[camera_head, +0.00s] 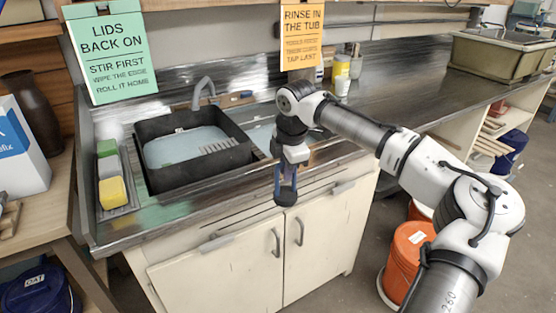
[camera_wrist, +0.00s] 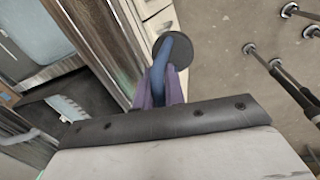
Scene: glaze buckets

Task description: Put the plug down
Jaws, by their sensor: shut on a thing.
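My gripper (camera_head: 286,172) hangs in front of the counter's front edge, before the cabinet doors. It is shut on the plug (camera_head: 285,198), a dark round disc below the fingers. In the wrist view the dark disc of the plug (camera_wrist: 184,50) shows beyond my purple gripper fingers (camera_wrist: 163,88), with a blue part between them. The black tub (camera_head: 160,182) in the counter is to the left of my gripper and holds pale blue-grey liquid.
The counter (camera_head: 390,75) is mostly clear on the right. Orange buckets (camera_head: 408,250) stand on the floor.

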